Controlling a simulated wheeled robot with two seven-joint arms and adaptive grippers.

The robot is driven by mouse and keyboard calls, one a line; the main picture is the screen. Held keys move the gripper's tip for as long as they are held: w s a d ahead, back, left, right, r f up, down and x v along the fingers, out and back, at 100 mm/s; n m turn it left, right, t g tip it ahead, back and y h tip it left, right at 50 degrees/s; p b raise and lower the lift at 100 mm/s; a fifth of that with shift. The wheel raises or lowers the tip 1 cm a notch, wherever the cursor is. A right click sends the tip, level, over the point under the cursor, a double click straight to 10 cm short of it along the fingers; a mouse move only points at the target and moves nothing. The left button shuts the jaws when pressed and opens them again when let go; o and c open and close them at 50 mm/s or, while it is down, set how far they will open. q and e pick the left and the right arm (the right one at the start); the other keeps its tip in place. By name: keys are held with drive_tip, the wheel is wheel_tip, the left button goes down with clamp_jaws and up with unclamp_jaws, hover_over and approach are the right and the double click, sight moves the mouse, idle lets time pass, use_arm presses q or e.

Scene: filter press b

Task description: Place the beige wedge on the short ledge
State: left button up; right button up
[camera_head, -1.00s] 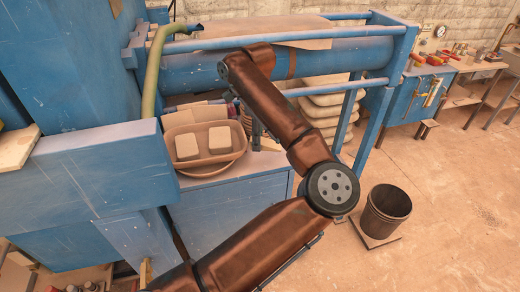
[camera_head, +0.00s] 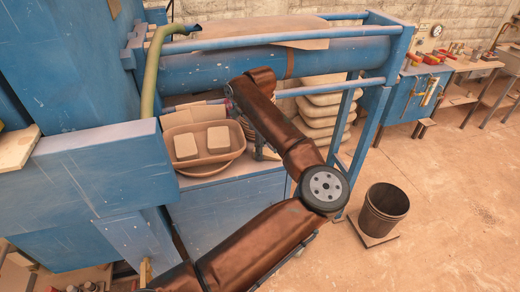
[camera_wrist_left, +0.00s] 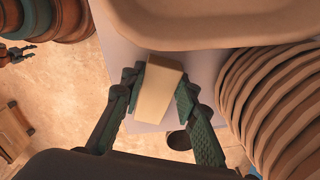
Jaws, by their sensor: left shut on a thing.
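The beige wedge (camera_wrist_left: 158,92) is between the green-padded fingers of my left gripper (camera_wrist_left: 158,95) in the left wrist view. The gripper is shut on it, with a finger along each side. In the head view my left gripper (camera_head: 263,150) is mostly hidden behind my brown forearm, just right of the basin, and the wedge cannot be made out there. In the wrist view the wedge shows over the pale cabinet top (camera_wrist_left: 203,70); its height above it cannot be told. I cannot tell which surface is the short ledge.
A tan basin (camera_head: 205,165) with two pale blocks (camera_head: 217,139) stands on the cabinet. Stacked round discs (camera_wrist_left: 262,100) are close right of the gripper in the wrist view. Blue press rails (camera_head: 340,86) run behind. A dark bucket (camera_head: 385,212) stands on the floor.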

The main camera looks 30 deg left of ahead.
use_arm(q)
drive_tip(key=shift+f, duration=0.25)
drive_tip(key=o, duration=1)
drive_tip(key=shift+r, duration=0.1)
drive_tip(key=shift+o, duration=0.2)
drive_tip(key=shift+r, duration=0.1)
